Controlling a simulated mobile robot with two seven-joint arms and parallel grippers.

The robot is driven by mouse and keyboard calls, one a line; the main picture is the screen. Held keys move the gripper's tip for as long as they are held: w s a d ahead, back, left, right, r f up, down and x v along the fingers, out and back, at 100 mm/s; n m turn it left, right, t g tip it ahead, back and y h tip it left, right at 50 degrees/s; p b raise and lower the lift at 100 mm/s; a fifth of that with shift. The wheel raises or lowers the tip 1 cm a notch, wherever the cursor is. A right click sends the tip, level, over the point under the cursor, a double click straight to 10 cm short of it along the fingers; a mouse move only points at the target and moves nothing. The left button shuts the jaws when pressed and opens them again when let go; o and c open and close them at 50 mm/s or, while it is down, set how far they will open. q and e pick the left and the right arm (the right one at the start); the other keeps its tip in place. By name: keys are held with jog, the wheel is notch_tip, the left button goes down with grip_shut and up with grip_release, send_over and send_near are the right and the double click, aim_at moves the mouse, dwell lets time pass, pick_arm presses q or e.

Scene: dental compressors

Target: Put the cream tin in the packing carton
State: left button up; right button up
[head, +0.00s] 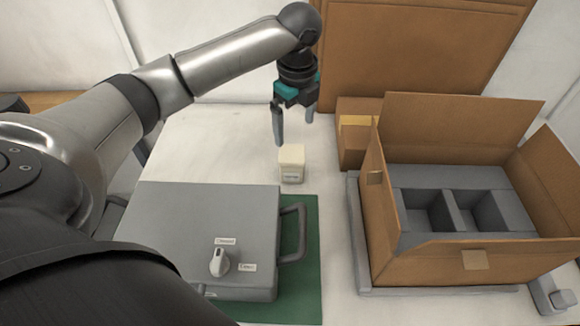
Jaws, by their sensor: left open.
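The cream tin (291,164) is a small pale block-shaped thing with a small dark marking on its front. It stands upright on the white table, behind the grey case. My left gripper (294,128) is open above and just behind the tin, fingers pointing down, apart from it and empty. The packing carton (385,229) stands open at the right, flaps spread. Inside it a grey insert (452,178) has two square pockets, which look empty. My right gripper is not in view.
A grey case (180,225) with a knob and a side handle (294,232) lies on a green mat (308,290) in front of the tin. A small brown box (352,155) stands between tin and carton. A large brown panel (420,50) is behind.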

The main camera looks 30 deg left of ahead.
aim_at(292, 153)
pick_arm(q)
jog(key=f+m+b, duration=0.1)
jog(key=f+m, duration=0.1)
jog(key=m, duration=0.1)
jog(key=f+m+b, duration=0.1)
jog(key=f+m, duration=0.2)
jog(key=f+m+b, duration=0.2)
jog(key=f+m, duration=0.1)
jog(key=shift+w+a+f+g+h, duration=0.1)
jog(key=shift+w+a+g+h, duration=0.1)
jog(key=shift+a+g+h, duration=0.2)
notch_tip(292, 153, down, 4)
jog(key=shift+a+r+b, duration=0.1)
jog(key=shift+r+b, duration=0.1)
jog(key=shift+b, duration=0.65)
jog(key=shift+f, duration=0.65)
jog(key=c, duration=0.9)
jog(key=shift+r, duration=0.1)
grip_shut()
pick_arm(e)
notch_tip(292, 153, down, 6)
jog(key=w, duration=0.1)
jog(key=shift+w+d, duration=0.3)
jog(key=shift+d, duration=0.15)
